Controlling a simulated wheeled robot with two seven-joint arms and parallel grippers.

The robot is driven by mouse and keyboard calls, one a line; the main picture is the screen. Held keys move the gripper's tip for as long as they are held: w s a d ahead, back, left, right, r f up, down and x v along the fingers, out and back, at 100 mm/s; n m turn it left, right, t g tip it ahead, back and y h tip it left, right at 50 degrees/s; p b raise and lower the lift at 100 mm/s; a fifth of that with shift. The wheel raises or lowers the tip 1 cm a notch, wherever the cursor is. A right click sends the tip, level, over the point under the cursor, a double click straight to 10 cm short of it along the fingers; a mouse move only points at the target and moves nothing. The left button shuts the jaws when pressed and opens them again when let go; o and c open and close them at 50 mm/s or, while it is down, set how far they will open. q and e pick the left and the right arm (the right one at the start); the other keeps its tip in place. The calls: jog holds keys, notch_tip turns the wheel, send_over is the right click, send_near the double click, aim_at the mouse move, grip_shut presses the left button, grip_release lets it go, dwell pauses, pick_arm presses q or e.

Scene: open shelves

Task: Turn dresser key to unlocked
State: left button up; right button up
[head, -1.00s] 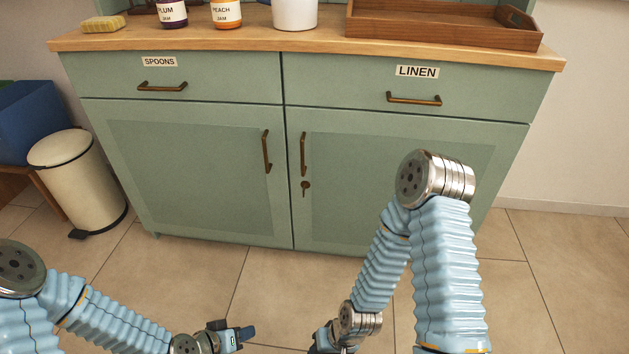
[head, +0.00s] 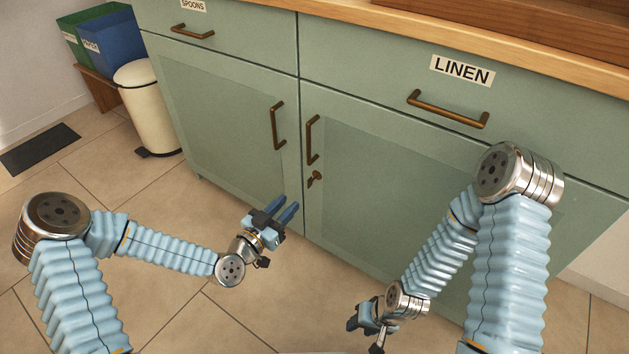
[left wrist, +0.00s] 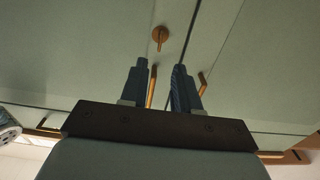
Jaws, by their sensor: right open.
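The brass key (head: 315,178) sits in its lock on the right door (head: 385,200) of the green dresser, just below that door's handle. In the left wrist view the key (left wrist: 160,38) shows ahead of my fingers, above the gap between them; which way it is turned is too small to tell. My left gripper (head: 287,208) is open and empty, a little below and left of the key, apart from it. Its two dark fingers (left wrist: 160,78) also show spread in the left wrist view. My right gripper (head: 362,325) is open, low in front of the right door.
Door handles (head: 278,126) and (head: 312,140) flank the gap between the doors. The LINEN drawer handle (head: 447,108) is above right. A cream bin (head: 145,105) and blue and green boxes stand at the left. The floor before the dresser is clear.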

aim_at(308, 184)
pick_arm(q)
jog(key=x, duration=1.1)
jog(key=shift+c, duration=0.2)
grip_shut()
